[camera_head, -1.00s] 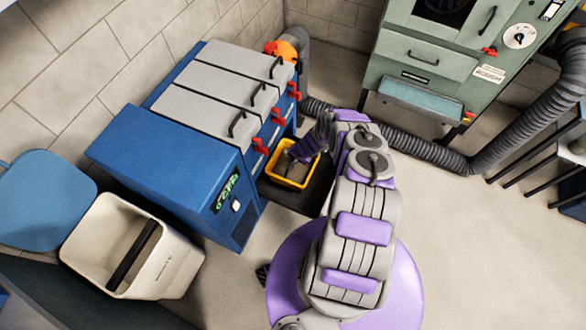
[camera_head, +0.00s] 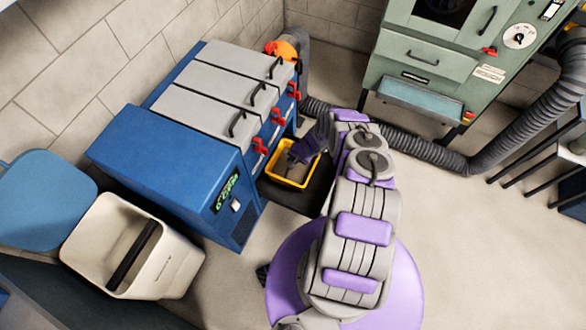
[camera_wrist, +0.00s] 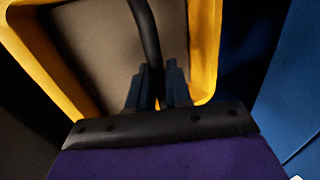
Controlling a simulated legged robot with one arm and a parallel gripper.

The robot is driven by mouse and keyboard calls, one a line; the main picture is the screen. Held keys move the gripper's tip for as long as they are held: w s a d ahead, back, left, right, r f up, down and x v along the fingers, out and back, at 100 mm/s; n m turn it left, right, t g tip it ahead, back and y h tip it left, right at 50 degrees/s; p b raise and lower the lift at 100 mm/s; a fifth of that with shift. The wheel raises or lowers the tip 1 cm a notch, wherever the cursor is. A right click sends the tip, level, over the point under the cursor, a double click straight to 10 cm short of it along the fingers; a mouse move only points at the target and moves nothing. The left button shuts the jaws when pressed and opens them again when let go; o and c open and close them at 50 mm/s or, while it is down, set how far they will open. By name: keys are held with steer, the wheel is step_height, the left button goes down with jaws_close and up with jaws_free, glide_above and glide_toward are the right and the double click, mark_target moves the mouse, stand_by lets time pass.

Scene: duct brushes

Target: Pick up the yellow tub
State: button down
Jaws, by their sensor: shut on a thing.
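The yellow tub (camera_head: 288,182) stands upright on a dark tray in front of the blue cabinet in the head view. It shows brown-grey material inside. In the wrist view its yellow wall (camera_wrist: 206,45) surrounds this material, and a black bar-like handle (camera_wrist: 147,35) runs across it. My gripper (camera_head: 295,158) reaches down over the tub from the right. In the wrist view my gripper (camera_wrist: 158,80) has its two dark fingers closed on either side of the handle. The exact contact is dark and hard to see.
The blue cabinet (camera_head: 165,160) with grey lids and red latches is close on the tub's left. The dark tray (camera_head: 310,198) lies under it. A ribbed hose (camera_head: 420,153) runs behind my arm to the green machine (camera_head: 430,60). An open cream bin (camera_head: 170,262) stands at lower left.

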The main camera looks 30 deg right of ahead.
steer(key=shift+r, duration=0.1)
steer(key=shift+r+p, duration=0.45)
steer(key=shift+p, duration=0.05)
steer(key=shift+s+d+r, duration=0.1)
steer(key=shift+d+r, duration=0.1)
step_height(320, 180, up, 24)
steer(key=s+d+p, duration=0.2)
steer(key=s+p, duration=0.1)
steer(key=p, duration=1.5)
steer(key=shift+f, duration=0.2)
steer(key=shift+d, duration=0.1)
